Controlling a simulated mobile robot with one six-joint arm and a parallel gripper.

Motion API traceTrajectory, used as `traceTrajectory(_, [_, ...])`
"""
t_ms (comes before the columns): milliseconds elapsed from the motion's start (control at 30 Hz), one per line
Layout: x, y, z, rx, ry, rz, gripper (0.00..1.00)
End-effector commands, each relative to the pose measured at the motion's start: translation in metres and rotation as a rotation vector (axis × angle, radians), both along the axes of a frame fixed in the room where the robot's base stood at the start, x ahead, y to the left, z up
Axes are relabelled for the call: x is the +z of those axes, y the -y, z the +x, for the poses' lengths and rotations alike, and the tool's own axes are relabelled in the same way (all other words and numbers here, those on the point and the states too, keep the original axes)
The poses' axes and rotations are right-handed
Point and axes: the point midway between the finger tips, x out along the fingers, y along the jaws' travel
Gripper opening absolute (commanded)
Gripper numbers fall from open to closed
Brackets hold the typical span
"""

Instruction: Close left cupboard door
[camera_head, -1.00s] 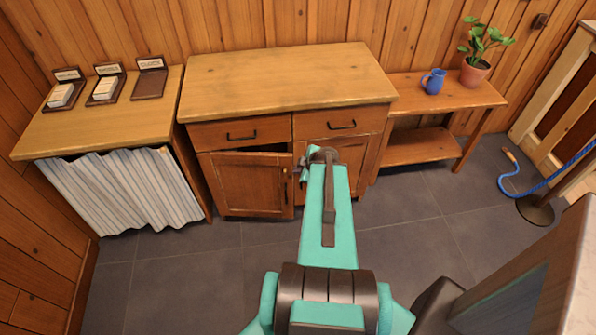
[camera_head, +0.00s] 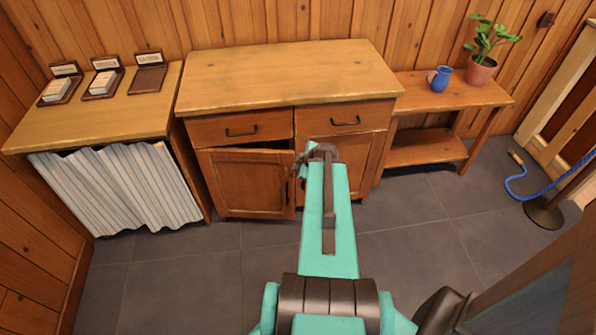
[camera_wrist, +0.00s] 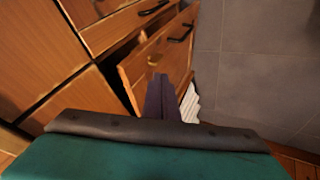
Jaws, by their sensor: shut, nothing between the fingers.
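The left cupboard door (camera_head: 245,183) is a brown wooden panel under the left drawer. It stands slightly ajar, with a dark gap along its top edge. It also shows in the wrist view (camera_wrist: 140,72), with a dark gap beside it. My gripper (camera_head: 300,165) is near the door's handle side in the head view, partly hidden by my own arm. In the wrist view its dark fingers (camera_wrist: 162,98) are together and empty, and overlap the door panel. I cannot tell whether they touch it.
The cupboard (camera_head: 290,75) has two shut drawers and a right door (camera_head: 355,155). A curtained table (camera_head: 90,125) stands at its left. A low bench (camera_head: 465,97) with a blue mug (camera_head: 438,79) and potted plant (camera_head: 481,70) stands at its right. Grey floor in front is clear.

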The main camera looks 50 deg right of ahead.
Motion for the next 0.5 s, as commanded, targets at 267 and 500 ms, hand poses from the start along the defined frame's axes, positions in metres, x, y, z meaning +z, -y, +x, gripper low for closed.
traceTrajectory(267, [-0.011, 0.001, 0.006, 0.002, 0.0, -0.001, 0.0])
traceTrajectory(500, [-0.016, 0.002, 0.009, 0.002, 0.001, -0.001, 0.0])
